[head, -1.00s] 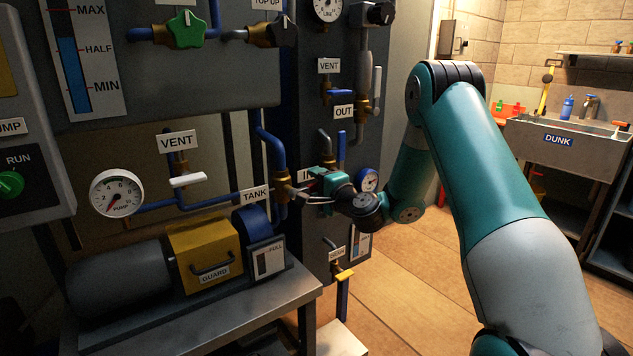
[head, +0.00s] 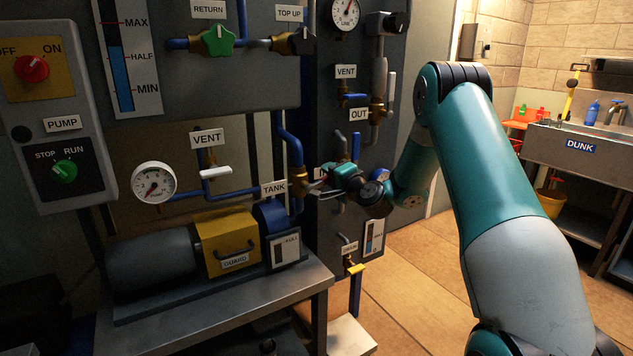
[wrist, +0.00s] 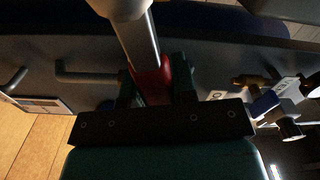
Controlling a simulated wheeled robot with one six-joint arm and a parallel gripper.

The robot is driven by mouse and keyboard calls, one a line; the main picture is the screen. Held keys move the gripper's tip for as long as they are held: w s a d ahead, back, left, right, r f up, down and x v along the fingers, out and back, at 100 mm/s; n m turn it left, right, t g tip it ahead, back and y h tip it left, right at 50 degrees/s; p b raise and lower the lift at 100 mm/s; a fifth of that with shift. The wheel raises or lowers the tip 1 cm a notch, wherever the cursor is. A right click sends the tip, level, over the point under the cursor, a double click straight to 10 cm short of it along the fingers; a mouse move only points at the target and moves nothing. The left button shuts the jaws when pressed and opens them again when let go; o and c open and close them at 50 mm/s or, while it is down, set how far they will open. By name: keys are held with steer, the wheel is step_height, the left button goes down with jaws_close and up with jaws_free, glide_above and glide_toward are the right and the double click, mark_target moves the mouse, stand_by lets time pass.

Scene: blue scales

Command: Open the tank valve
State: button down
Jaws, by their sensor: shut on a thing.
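The tank valve (head: 298,182) is a brass fitting on the blue pipe, just right of the TANK label (head: 274,188) in the head view. My gripper (head: 324,184) is right of it, at the end of the valve's thin lever. In the wrist view my gripper (wrist: 155,92) is shut on the red-ended grip of the valve lever (wrist: 138,40). The grey metal lever runs from between the fingers up to a pale round part at the top edge. The lever's exact angle is hard to tell in the head view.
A white VENT handle (head: 215,172) and a pressure gauge (head: 153,182) are to the left. The yellow guard (head: 230,243) and pump stand on a bench below. OUT and VENT valves and pipes crowd the panel above my gripper. Open floor (head: 430,290) lies to the right.

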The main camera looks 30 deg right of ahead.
steer(key=a+r+n+b, duration=0.2)
steer(key=n+b, duration=0.2)
steer(key=n, duration=0.1)
steer(key=a+r+n+b, duration=0.1)
steer(key=a+n+b, duration=0.2)
steer(key=n+b, duration=0.1)
steer(key=a+r+n+b, duration=0.2)
steer(key=n+b, duration=0.2)
steer(key=n, duration=0.2)
steer(key=shift+w+a+r, duration=0.2)
steer(key=shift+a+r, duration=0.05)
steer(key=shift+r, duration=0.1)
stand_by(0.3)
steer(key=c, duration=0.9)
jaws_free()
steer(key=shift+a, duration=0.1)
steer(key=shift+r, duration=0.1)
steer(key=s+b, duration=0.1)
steer(key=s, duration=0.4)
steer(key=s+b, duration=0.1)
steer(key=s, duration=0.5)
steer(key=s+a, duration=0.1)
steer(key=s, duration=0.5)
steer(key=shift+s+b, duration=0.2)
steer(key=shift+b, duration=0.2)
